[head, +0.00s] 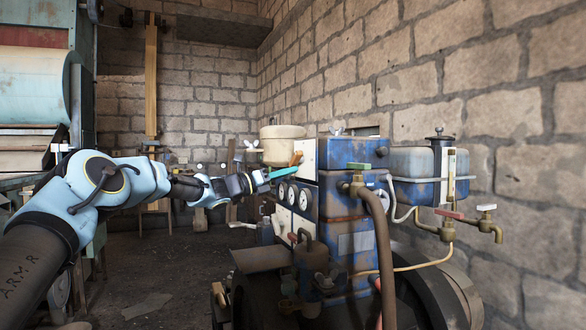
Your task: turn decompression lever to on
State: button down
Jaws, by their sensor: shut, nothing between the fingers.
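My arm reaches in from the left in the head view. My gripper (292,170), with teal fingers, is shut and empty at the upper left front of the blue engine (347,205). Its fingertips are just below a small orange lever (296,158) on the pale panel; I cannot tell whether they touch it. No readable label shows which lever is the decompression lever, and its on mark cannot be made out. A small red handle (292,238) sits lower on the engine front.
Round gauges (293,194) sit just under my gripper. A green-handled valve (358,166) and thick brown hose stand to the right. A blue tank (412,170) and red-handled tap (449,214) are near the right wall. Machinery (32,85) stands at left; the dark floor between is mostly open.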

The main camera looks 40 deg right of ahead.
jog(key=shift+w+d+r+m+g+p, duration=0.15)
jog(key=shift+m+g, duration=0.1)
jog(key=shift+m, duration=0.5)
jog(key=shift+w+m+g+p, duration=0.15)
jog(key=shift+w+m+g, duration=0.05)
jog(key=shift+m, duration=0.5)
jog(key=shift+w+d+r+m+g+p, duration=0.15)
jog(key=shift+m+g, duration=0.1)
jog(key=shift+m, duration=0.5)
dwell(2.7)
jog(key=shift+a+f, duration=0.1)
jog(key=shift+f, duration=0.15)
